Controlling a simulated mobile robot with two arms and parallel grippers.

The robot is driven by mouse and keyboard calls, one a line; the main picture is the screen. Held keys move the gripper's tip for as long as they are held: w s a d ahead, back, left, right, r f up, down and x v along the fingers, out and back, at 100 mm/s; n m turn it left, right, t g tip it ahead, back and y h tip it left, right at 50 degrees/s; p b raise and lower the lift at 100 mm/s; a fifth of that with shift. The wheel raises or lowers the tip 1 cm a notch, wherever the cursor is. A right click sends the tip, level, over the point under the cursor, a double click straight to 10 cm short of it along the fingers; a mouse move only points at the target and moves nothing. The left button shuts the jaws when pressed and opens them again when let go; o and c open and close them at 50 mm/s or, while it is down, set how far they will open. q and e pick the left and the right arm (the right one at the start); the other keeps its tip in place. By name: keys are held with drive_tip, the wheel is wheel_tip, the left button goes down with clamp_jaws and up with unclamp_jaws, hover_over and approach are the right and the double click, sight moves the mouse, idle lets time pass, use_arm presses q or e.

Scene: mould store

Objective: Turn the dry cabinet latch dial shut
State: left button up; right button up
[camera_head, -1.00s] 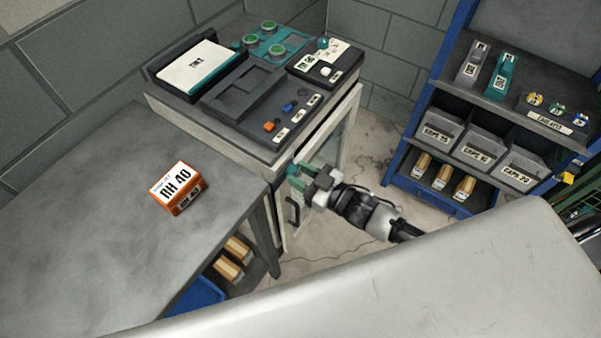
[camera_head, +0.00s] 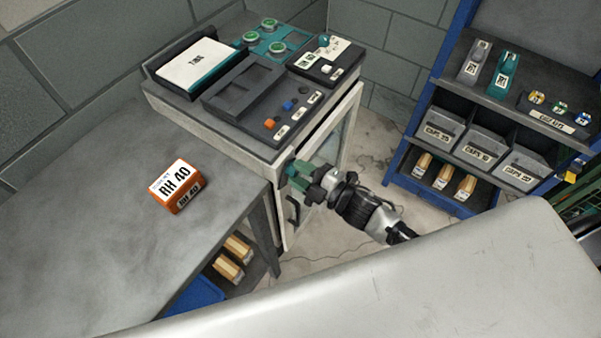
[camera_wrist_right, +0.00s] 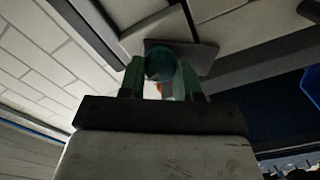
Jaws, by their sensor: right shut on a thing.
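The dry cabinet (camera_head: 205,118) stands against the wall, with its glass-paned door (camera_head: 334,144) on the side facing right. My right gripper (camera_head: 297,176) is at the near upper part of the door front, above the dark door handle (camera_head: 293,210). In the right wrist view its two green fingers stand on either side of the round teal latch dial (camera_wrist_right: 160,64) and are shut on it. A dark plate lies behind the dial. In the head view the fingers largely hide the dial, and I cannot read its setting. My left gripper is not in view.
A grey bench (camera_head: 90,235) with an orange RH 40 box (camera_head: 176,187) stands left of the cabinet. A blue shelf rack with grey bins (camera_head: 438,133) is at right. A pale surface (camera_head: 400,285) fills the foreground. Some floor (camera_head: 318,238) shows before the door.

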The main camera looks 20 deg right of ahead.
drive_tip(key=n+b, duration=0.1)
drive_tip(key=n, duration=0.5)
drive_tip(key=shift+f+b, duration=0.15)
drive_tip(key=shift+b, duration=0.2)
drive_tip(key=shift+n, duration=0.3)
drive_tip(key=o, duration=0.9)
drive_tip(key=shift+o, duration=0.2)
drive_tip(key=b+v, duration=0.2)
drive_tip(key=v, duration=0.9)
